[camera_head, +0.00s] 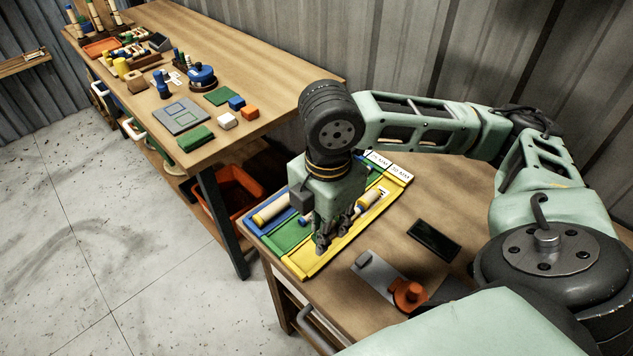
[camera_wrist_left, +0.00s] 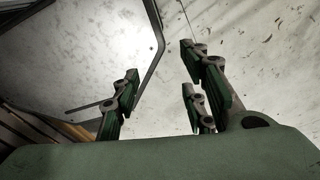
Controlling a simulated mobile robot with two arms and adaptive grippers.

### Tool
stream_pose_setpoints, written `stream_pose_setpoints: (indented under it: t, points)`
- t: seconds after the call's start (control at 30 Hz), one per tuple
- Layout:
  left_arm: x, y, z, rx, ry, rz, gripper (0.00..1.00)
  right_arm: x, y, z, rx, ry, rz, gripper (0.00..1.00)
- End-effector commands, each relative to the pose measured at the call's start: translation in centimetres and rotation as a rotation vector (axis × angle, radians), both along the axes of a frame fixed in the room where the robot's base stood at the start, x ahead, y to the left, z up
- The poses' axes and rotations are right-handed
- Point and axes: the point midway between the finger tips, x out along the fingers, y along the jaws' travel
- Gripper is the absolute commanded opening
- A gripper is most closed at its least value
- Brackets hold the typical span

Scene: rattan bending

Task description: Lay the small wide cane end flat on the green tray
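A yellow tray (camera_head: 318,262), a green tray (camera_head: 291,236) and a blue tray (camera_head: 262,226) lie side by side on the near table. A pale wide cane piece (camera_head: 272,210) lies over the blue side. A shorter pale cane piece (camera_head: 368,199) shows right of my right gripper, near the green and yellow trays; I cannot tell exactly what it rests on. My right gripper (camera_head: 340,230) points down over the trays, hiding their middle; whether it holds anything is unclear. My left gripper (camera_wrist_left: 160,100) is open and empty in the left wrist view, away from the trays.
A dark flat plate (camera_head: 434,240) and a grey fixture with an orange knob (camera_head: 409,293) lie right of the trays. A long workbench (camera_head: 265,65) holds blocks and tools at the back left. An orange bin (camera_head: 240,189) sits below it.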

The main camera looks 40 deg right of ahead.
Motion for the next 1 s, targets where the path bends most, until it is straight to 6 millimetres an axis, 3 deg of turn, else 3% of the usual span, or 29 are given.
stream_pose_setpoints:
  t: [0.17,0.4,0.53,0.77,1.0]
  points:
    - [0.6,0.0,0.3,-0.001,-0.008,0.0,0.4,2.4,0.5,-1.5,0.0,0.003,0.015,0.08]
    - [1.4,0.0,1.1,-0.001,-0.019,0.0,0.4,7.9,1.4,-4.7,0.001,0.002,0.011,0.08]
    - [1.3,0.0,1.4,-0.001,-0.018,0.0,0.4,10.1,1.7,-6.0,0.0,0.002,0.011,0.08]
    - [0.7,0.0,1.6,0.0,-0.009,0.001,0.4,11.3,1.9,-7.3,-0.001,0.002,0.013,0.08]
    - [0.5,0.2,2.3,0.002,-0.006,0.0,0.4,11.3,1.9,-10.5,-0.001,0.002,0.013,0.08]
